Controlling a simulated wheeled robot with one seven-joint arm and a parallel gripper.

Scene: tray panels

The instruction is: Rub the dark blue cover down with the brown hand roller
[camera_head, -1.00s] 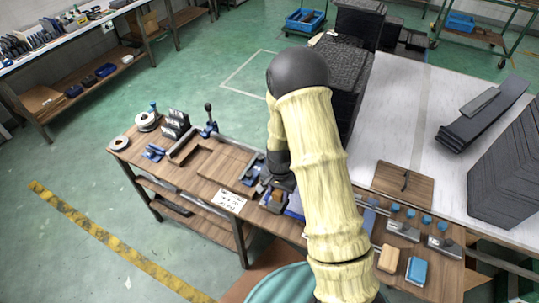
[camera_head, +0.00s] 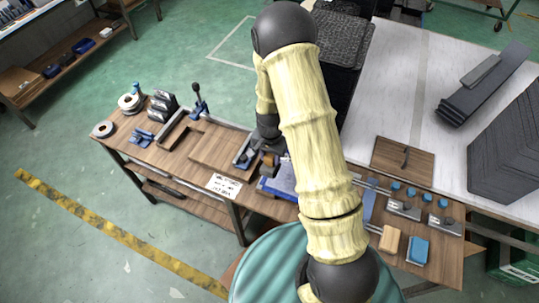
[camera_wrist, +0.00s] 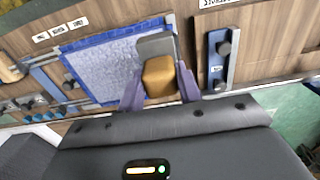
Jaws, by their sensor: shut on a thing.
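In the head view the roller (camera_head: 268,163) shows as a small brown patch beside my dark wrist. The blue cover (camera_wrist: 100,62) lies on the wooden bench, with a pale speckled face and a darker blue border. The roller overlaps its right end in the wrist view; whether they touch cannot be told. In the head view my arm hides part of the cover (camera_head: 284,178).
A blue-and-grey clamp strip (camera_wrist: 221,60) lies right of the cover. A tan block (camera_head: 390,239) and a blue block (camera_head: 417,250) sit at the bench front. Grey slides with blue knobs (camera_head: 403,208) are near them. A white table (camera_head: 390,110) stands behind.

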